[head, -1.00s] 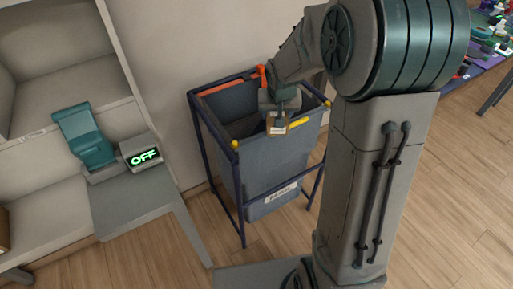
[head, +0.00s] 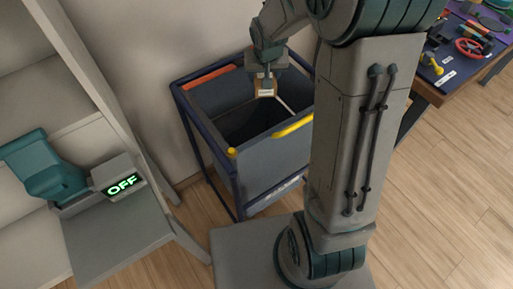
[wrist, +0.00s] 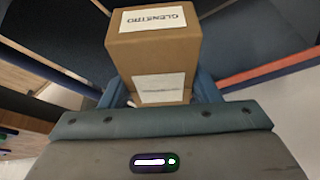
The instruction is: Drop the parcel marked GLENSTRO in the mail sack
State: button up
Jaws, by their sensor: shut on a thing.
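A brown cardboard parcel (wrist: 156,50) fills the upper middle of the wrist view. Its white label reads GLENSTRO, and a second white label is on its near face. My gripper (head: 266,88) is shut on this parcel, with a finger on each side of it in the wrist view. In the head view the parcel (head: 265,93) looks small and hangs over the open mouth of the mail sack (head: 262,164). The sack is grey-blue and hangs in a dark blue frame. Its inside is dark, and my arm hides its right side.
The sack frame has an orange strip (head: 208,73) at the back and a yellow strip (head: 294,126) at the front. A shelf unit at left holds a teal device (head: 43,166) and an OFF display (head: 121,186). A cluttered table (head: 470,50) stands at upper right.

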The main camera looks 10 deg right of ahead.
jog(key=shift+f+b, duration=1.1)
jog(key=shift+f, duration=0.9)
jog(key=o, duration=1.1)
jog(key=shift+c, duration=0.2)
jog(key=shift+r, duration=0.1)
jog(key=p+v, duration=0.2)
jog(key=v, duration=1.1)
jog(key=shift+r, duration=0.4)
jog(key=shift+s, duration=0.1)
